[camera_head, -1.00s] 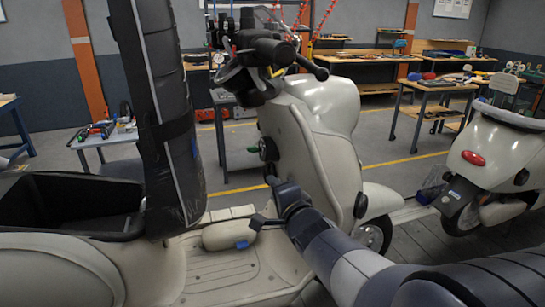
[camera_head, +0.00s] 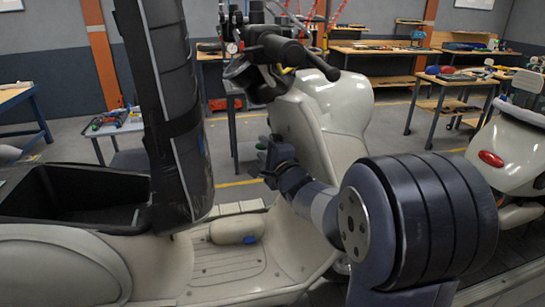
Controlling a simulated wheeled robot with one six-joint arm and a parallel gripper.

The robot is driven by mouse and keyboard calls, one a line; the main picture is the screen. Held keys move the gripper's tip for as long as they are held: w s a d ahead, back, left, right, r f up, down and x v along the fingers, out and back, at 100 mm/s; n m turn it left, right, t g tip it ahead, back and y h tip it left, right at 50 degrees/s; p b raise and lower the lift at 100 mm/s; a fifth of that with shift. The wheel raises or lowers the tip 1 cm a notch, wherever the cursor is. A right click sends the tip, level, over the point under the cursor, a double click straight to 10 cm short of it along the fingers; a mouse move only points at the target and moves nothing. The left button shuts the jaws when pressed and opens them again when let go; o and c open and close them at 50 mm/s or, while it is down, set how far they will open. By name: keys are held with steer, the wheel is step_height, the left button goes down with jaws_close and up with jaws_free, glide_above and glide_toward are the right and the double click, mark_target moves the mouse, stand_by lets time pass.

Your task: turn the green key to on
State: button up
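The cream scooter (camera_head: 318,130) stands upright in the middle of the view. My gripper (camera_head: 266,163) is dark and is raised in front of the leg shield, close to the key. I cannot tell whether it touches the key. Its fingers are too small and dark to see whether they are open or shut.
The black upright seat (camera_head: 172,110) and open seat box (camera_head: 70,205) are at the left. Black handlebars (camera_head: 275,50) rise above my gripper. A second scooter (camera_head: 510,155) stands at the right.

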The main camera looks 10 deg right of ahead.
steer(key=shift+w+a, duration=0.15)
steer(key=shift+w, duration=0.65)
jaws_close()
steer(key=shift+f+t+b, duration=0.2)
steer(key=shift+t+b, duration=0.1)
steer(key=shift+b, duration=0.85)
steer(key=t+b, duration=0.2)
steer(key=b, duration=0.4)
steer(key=shift+r+b, duration=0.15)
steer(key=shift+b, duration=0.3)
